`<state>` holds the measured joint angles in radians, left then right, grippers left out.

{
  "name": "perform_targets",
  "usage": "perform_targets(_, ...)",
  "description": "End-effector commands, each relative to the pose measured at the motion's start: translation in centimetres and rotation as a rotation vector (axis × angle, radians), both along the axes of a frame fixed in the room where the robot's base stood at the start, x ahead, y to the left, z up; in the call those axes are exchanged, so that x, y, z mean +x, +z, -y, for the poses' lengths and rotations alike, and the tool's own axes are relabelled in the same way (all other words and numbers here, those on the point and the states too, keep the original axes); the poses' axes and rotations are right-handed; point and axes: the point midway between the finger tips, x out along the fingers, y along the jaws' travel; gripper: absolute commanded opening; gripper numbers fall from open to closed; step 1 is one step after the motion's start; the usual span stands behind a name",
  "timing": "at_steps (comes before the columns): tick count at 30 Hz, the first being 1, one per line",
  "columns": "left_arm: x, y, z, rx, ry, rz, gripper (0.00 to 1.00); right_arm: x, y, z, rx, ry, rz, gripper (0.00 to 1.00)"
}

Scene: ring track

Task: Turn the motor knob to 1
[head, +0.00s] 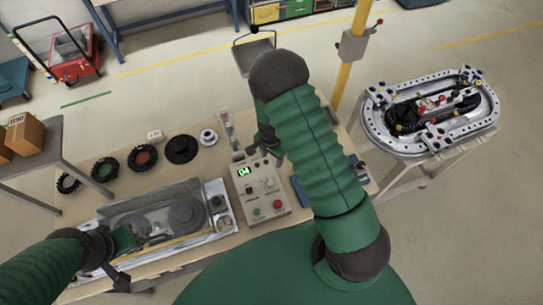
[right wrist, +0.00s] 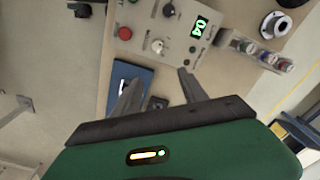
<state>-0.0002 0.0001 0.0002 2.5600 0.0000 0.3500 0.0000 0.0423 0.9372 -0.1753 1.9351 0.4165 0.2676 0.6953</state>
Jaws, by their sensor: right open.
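The grey control box (head: 258,192) stands on the bench in the middle of the head view, with a green "04" display. In the right wrist view its display (right wrist: 198,27) also reads 04. I cannot read which knob is the motor knob. My right gripper (head: 266,150) is open and empty, just behind the box in the head view; its fingers (right wrist: 160,88) are apart from the knobs. My left gripper (head: 119,264) is at the lower left; its jaw opening is unclear.
A clear-covered tray with wheels inside (head: 165,218) lies left of the box. Several tyres (head: 142,157) and a black disc (head: 181,149) lie behind it. A blue item (right wrist: 132,78) lies beside the box. The ring track (head: 432,110) is on a separate table at right.

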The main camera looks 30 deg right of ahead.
Motion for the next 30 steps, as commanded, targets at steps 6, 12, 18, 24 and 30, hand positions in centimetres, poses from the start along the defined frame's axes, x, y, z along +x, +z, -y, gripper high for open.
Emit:
perform_targets(6,0.0,-1.1,0.0,0.000,0.000,0.000,0.00,0.2,1.9,-0.1,-0.001,0.003,0.006,0.51)
perform_targets(12,0.0,-3.1,0.0,0.000,0.000,0.000,0.00,0.1,7.5,-0.1,0.001,0.003,0.010,0.51)
perform_targets(18,0.0,-4.4,0.0,0.000,0.000,0.000,0.00,-0.1,13.1,0.0,0.004,0.001,0.006,0.51)
perform_targets(24,0.0,-4.8,0.0,0.000,0.000,0.000,0.00,-0.2,16.1,0.0,0.004,0.000,0.001,0.51)
perform_targets(30,0.0,-4.8,0.0,0.000,0.000,0.000,0.00,-0.2,16.6,0.1,0.004,0.000,-0.003,0.51)
